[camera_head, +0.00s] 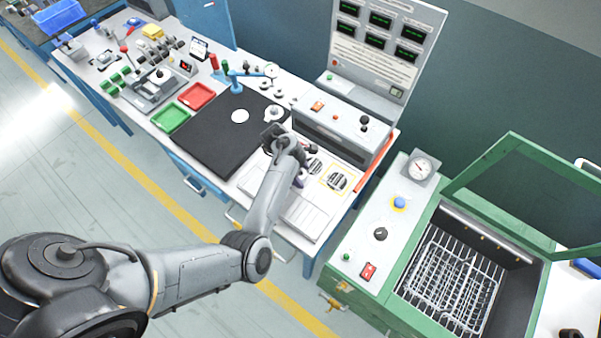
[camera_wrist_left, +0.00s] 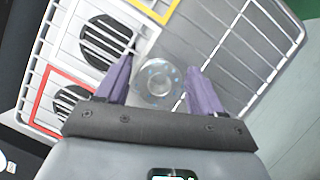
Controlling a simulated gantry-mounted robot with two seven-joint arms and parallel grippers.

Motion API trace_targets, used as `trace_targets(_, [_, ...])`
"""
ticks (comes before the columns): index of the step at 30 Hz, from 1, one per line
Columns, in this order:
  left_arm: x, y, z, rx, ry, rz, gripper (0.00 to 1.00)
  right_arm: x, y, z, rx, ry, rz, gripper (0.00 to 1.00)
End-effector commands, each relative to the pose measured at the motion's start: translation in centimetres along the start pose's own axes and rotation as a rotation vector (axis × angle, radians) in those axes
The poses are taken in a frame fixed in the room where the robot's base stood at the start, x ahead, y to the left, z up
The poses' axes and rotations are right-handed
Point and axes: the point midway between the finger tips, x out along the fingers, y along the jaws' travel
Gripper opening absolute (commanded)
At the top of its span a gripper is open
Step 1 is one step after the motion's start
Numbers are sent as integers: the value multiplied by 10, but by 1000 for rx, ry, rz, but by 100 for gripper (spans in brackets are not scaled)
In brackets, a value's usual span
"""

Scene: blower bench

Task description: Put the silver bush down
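The silver bush (camera_wrist_left: 160,82), a small round ring seen end-on, sits between the two purple fingers of my left gripper (camera_wrist_left: 160,75) in the left wrist view. The fingers lie close against both of its sides and appear shut on it. Behind it is a pale grey panel with white bars; how far the bush is above it, I cannot tell. My right gripper is not in view.
A black mat (camera_head: 210,135), a red tray (camera_head: 196,96) and a green tray (camera_head: 170,119) lie left. A grey console (camera_head: 335,130) stands behind. A green-framed machine with a wire basket (camera_head: 450,275) stands right.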

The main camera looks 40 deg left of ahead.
Motion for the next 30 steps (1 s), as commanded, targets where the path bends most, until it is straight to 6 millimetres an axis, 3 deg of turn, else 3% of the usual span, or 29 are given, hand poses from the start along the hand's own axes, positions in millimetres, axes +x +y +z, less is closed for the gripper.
trace_targets(14, [-8,0,0,0,1,0,77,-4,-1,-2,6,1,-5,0])
trace_targets(30, [-97,0,0,0,3,2,77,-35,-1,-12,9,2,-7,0])
